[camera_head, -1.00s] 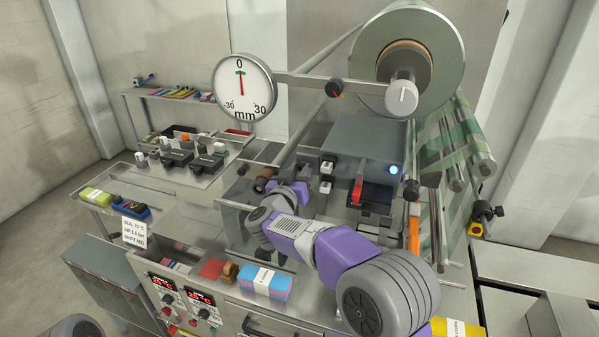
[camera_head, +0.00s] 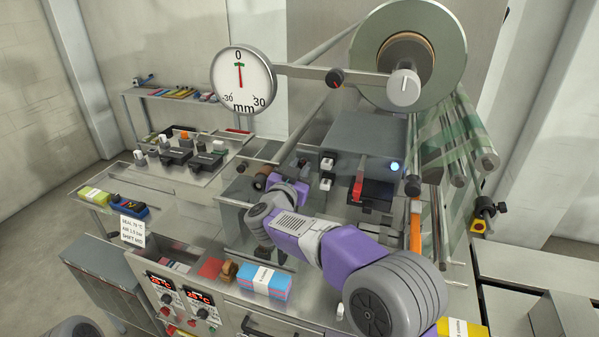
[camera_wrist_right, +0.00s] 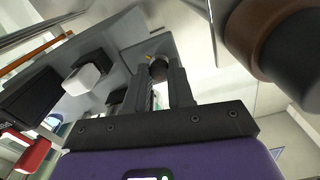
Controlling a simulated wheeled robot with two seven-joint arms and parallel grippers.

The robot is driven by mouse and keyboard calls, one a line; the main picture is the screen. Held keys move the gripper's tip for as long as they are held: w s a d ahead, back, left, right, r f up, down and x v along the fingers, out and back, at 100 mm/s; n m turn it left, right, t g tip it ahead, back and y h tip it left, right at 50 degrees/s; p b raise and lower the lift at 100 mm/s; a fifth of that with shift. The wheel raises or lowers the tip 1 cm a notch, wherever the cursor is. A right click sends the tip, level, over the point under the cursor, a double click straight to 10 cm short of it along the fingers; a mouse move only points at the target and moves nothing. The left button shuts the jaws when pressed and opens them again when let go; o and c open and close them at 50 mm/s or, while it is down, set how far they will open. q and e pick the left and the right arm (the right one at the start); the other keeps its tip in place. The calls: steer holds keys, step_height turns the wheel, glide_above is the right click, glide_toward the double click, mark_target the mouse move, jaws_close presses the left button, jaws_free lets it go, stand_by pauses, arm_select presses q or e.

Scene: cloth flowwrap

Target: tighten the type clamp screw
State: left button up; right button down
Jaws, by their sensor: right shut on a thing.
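My right gripper (camera_head: 301,168) reaches in over the machine's deck beside the grey box, its arm coming from the lower right. In the right wrist view its two dark fingers (camera_wrist_right: 160,78) are shut on a small round screw head (camera_wrist_right: 158,64), dark with a yellowish tint, in front of a grey plate (camera_wrist_right: 170,38). The fingers hide most of the screw, and its thread cannot be seen. In the head view the screw is too small to tell apart. My left gripper is out of view.
A brown-collared cylinder (camera_wrist_right: 258,40) stands close to the right of the fingers. Black blocks with white buttons (camera_wrist_right: 84,77) are to their left. The grey box (camera_head: 368,135) with a blue light, and a red-handled black part (camera_head: 372,193), lie right of the gripper.

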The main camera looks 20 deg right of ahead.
steer(key=m+b, duration=0.3)
steer(key=m, duration=0.2)
steer(key=shift+f+m, duration=0.1)
steer(key=shift+m, duration=0.2)
steer(key=m+b, duration=1.1)
steer(key=m, duration=0.6)
steer(key=shift+f, duration=0.1)
steer(key=shift+m, duration=0.4)
steer(key=c, duration=1)
jaws_free()
